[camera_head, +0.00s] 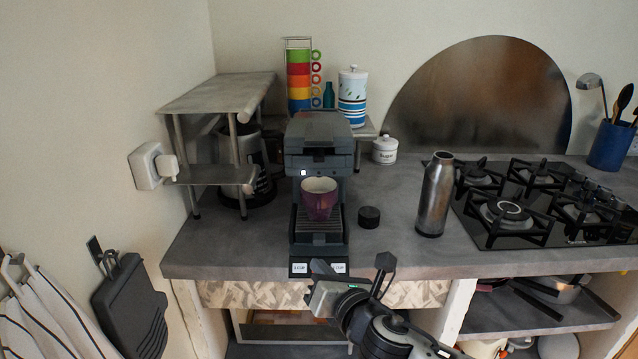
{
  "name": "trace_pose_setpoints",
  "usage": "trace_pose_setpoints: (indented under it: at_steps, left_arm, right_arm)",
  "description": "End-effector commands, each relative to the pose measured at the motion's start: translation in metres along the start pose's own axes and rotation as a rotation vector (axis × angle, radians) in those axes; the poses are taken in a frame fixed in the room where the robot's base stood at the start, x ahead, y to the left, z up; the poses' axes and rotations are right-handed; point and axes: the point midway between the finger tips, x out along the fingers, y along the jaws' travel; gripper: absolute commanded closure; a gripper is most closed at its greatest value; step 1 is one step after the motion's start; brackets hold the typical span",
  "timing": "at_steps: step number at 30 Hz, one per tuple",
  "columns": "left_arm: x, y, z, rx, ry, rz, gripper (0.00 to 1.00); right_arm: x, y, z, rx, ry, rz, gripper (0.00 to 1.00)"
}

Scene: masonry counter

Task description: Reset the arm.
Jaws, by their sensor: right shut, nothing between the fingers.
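My right gripper (322,270) comes in from the bottom, in front of the counter's front edge, just before the coffee machine. Its fingers are shut and nothing is seen between them. The dark grey coffee machine (318,137) stands on the counter, with two small labels at its front foot. A purple cup (319,199) stands upright on the machine's drip tray. My right gripper is apart from the cup. My left gripper is not in view.
A steel bottle (434,196) and a small black round item (369,217) stand right of the machine. A gas hob (540,205) is further right. A metal shelf (220,95) stands left. The grey counter (400,256) is clear along its front.

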Motion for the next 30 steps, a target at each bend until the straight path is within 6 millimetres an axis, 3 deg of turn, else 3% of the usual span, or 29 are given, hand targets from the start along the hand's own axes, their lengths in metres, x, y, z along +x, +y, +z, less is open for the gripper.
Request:
trace_pose_setpoints:
  at_steps: [4,8,12,18,21,24,30]
  left_arm:
    - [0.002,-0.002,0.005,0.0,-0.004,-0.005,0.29]
    - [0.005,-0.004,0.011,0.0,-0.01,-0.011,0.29]
    - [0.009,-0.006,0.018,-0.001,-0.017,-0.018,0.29]
    - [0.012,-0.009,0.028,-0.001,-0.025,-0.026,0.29]
    - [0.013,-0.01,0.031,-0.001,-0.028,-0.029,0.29]
    - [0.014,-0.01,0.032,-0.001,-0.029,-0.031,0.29]
    - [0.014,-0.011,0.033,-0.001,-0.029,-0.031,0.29]
  right_arm:
    - [-0.018,-0.005,-0.04,0.388,0.069,-0.028,1.0]
    - [-0.049,-0.022,-0.087,0.968,0.119,-0.117,1.0]
    - [-0.096,-0.054,-0.135,1.605,0.086,-0.269,1.0]
    - [-0.179,-0.109,-0.192,2.334,-0.143,-0.496,1.0]
    - [-0.214,-0.128,-0.208,2.55,-0.278,-0.565,1.0]
    - [-0.236,-0.139,-0.217,2.666,-0.37,-0.598,1.0]
    - [-0.244,-0.144,-0.22,2.715,-0.414,-0.608,1.0]
